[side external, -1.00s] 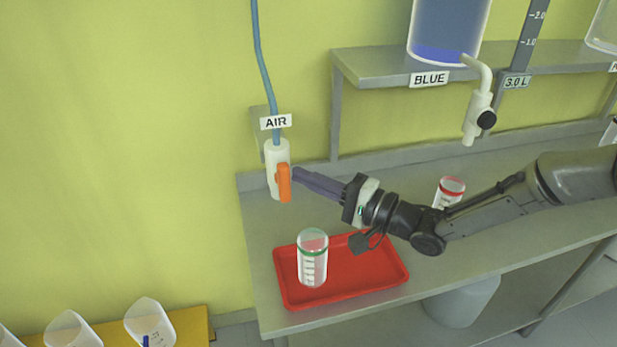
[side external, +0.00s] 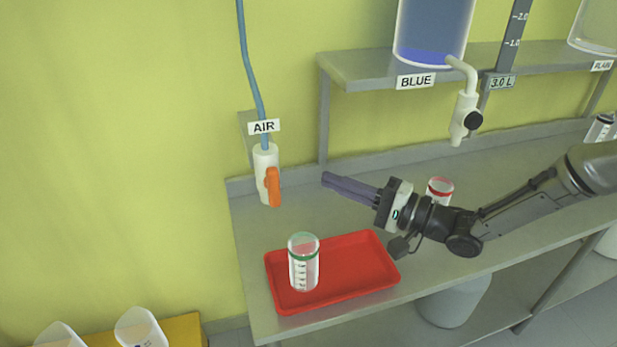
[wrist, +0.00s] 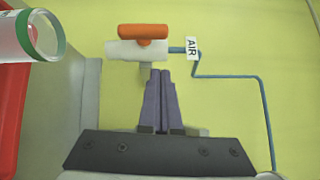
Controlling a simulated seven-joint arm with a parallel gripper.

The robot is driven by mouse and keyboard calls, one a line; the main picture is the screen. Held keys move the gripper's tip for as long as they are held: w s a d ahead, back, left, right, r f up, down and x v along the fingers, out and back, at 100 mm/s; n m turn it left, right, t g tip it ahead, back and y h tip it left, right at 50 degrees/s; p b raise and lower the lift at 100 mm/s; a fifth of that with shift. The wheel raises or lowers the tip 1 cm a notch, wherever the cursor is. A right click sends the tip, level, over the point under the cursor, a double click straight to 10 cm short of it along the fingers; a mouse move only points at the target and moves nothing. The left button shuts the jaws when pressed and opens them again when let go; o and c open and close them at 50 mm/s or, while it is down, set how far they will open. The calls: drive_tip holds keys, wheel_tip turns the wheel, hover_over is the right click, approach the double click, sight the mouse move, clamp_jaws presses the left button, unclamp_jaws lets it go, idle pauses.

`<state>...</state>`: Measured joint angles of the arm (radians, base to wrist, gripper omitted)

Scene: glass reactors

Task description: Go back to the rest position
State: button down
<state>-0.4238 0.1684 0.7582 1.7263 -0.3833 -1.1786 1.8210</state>
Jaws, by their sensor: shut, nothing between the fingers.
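My gripper (side external: 326,181) is shut and empty, with its purple fingers together. It is held above the bench, right of the AIR valve and apart from it. In the wrist view the closed fingers (wrist: 160,74) point toward the white AIR valve, which shows there too (wrist: 125,50). In the side external view the AIR valve (side external: 263,165) hangs on the wall with its orange handle (side external: 273,188) pointing down.
A green-ringed clear container (side external: 304,270) stands upright in the red tray (side external: 365,262), below my gripper. A red-ringed container (side external: 440,186) stands behind my arm. The BLUE tank's tap (side external: 463,118) hangs from the shelf (side external: 350,66) above.

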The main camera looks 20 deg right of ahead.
drive_tip(key=v, duration=0.6)
drive_tip(key=d+r+t+h, duration=0.1)
drive_tip(key=d+r+t, duration=0.1)
drive_tip(key=d+r, duration=0.35)
drive_tip(key=d+r+t+h, duration=0.1)
drive_tip(key=d+r+t, duration=0.1)
drive_tip(key=r, duration=0.7)
drive_tip(key=s+d+r+h, duration=0.2)
drive_tip(key=d+r+h, duration=0.1)
drive_tip(key=d, duration=0.3)
drive_tip(key=s+d+r+h, duration=0.2)
drive_tip(key=d+r+h, duration=0.1)
drive_tip(key=d+h, duration=0.15)
drive_tip(key=s+d+f+n+g+h, duration=0.3)
drive_tip(key=s+d+f+g+h, duration=0.15)
drive_tip(key=s+d, duration=0.45)
drive_tip(key=s+a+f+n+g, duration=0.1)
drive_tip(key=s+f+n+g, duration=0.6)
drive_tip(key=s+f, duration=0.5)
drive_tip(key=s, duration=0.2)
drive_tip(key=shift+s+f+y, duration=0.35)
drive_tip(key=shift+f+y, duration=0.05)
